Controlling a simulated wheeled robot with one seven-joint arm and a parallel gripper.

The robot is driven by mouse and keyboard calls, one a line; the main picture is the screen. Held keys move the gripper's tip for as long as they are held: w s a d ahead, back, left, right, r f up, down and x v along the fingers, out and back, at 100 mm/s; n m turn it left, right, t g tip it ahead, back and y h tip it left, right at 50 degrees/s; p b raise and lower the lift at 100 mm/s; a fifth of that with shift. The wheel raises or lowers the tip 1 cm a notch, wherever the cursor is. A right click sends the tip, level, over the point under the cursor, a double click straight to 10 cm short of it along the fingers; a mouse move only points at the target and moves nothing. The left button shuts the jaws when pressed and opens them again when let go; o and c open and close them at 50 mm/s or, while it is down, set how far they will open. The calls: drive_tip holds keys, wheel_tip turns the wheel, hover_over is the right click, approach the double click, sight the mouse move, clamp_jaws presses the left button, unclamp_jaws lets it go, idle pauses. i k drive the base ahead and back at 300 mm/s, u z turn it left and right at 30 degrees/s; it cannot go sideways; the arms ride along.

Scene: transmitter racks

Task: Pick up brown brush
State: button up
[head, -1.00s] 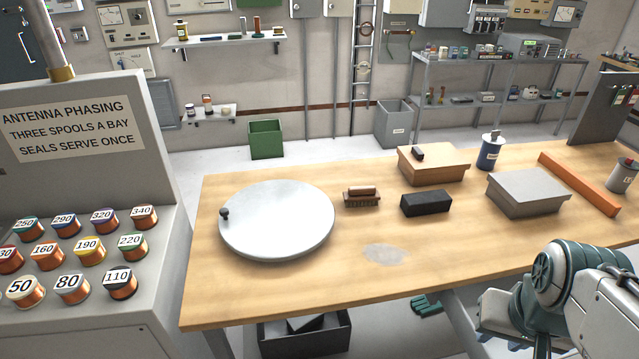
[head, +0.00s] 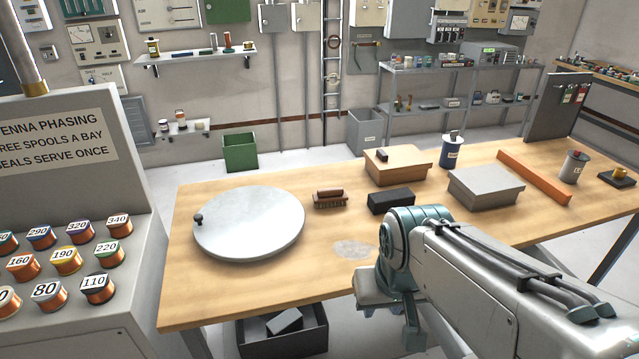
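The brown brush (head: 330,198) lies on the wooden workbench (head: 225,300), just right of a large pale round disc (head: 250,224). It has a reddish-brown handle on top and brown bristles facing down. Nothing touches or covers it. My arm reaches in from the lower right, and its teal joint is right of and nearer than the brush.
A black block (head: 391,201) lies right of the brush. Behind are a tan box (head: 398,168) with a small dark block on it and a blue canister (head: 451,152). A grey box (head: 486,188) and orange bar (head: 534,177) lie farther right. Bare wood surrounds the brush.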

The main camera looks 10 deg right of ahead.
sight(333, 197)
drive_tip(key=z, duration=0.15)
drive_tip(key=k, duration=0.45)
drive_tip(key=u, duration=0.7)
drive_tip(key=i, duration=1.15)
drive_tip(key=z, duration=0.9)
